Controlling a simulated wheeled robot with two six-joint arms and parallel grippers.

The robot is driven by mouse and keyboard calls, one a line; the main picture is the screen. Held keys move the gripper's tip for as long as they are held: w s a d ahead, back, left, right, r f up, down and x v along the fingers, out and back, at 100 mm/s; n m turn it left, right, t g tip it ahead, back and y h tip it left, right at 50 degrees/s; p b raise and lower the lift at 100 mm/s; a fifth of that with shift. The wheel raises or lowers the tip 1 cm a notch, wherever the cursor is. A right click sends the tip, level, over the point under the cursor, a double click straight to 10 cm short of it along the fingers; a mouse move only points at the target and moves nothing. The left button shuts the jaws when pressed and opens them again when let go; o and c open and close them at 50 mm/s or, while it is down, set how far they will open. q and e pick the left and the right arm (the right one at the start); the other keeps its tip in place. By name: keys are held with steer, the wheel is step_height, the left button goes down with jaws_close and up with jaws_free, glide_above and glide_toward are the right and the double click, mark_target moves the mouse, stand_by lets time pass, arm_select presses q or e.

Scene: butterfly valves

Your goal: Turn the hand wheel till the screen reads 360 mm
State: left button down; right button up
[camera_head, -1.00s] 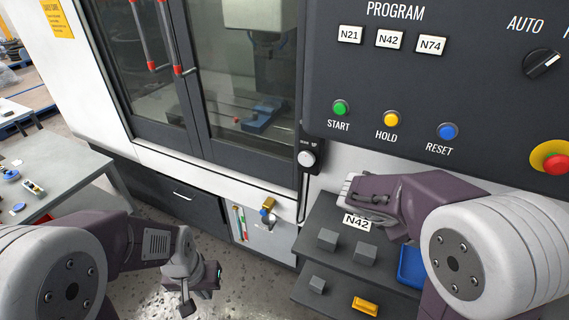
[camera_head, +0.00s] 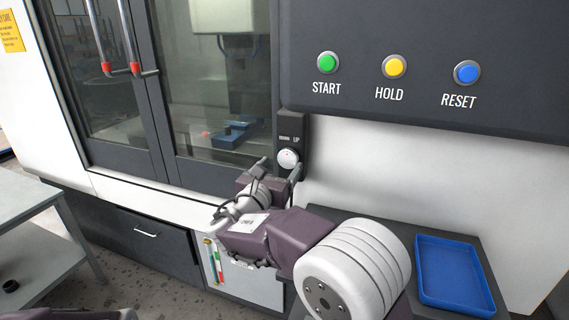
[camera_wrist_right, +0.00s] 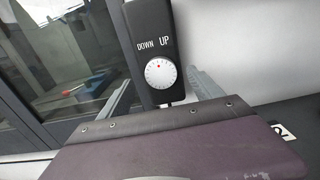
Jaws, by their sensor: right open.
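The hand wheel (camera_head: 288,159) is a small white round dial on a dark control box (camera_head: 291,128) beside the machine door. In the right wrist view the hand wheel (camera_wrist_right: 160,73) has a red dot near its top, below the words DOWN and UP. My right gripper (camera_head: 281,168) is open at the dial, one finger to its left and one to its right. In the right wrist view the fingers of my right gripper (camera_wrist_right: 160,82) appear on both sides of the dial; I cannot tell whether they touch it. The screen and my left gripper are out of view.
The panel with START (camera_head: 327,63), HOLD (camera_head: 394,67) and RESET (camera_head: 467,73) buttons juts out above right of the box. A blue tray (camera_head: 453,272) lies right of my right arm. A grey table (camera_head: 30,215) stands at left.

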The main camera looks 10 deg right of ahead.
mark_target(287, 158)
steer(key=x, duration=0.4)
steer(key=shift+d, duration=0.1)
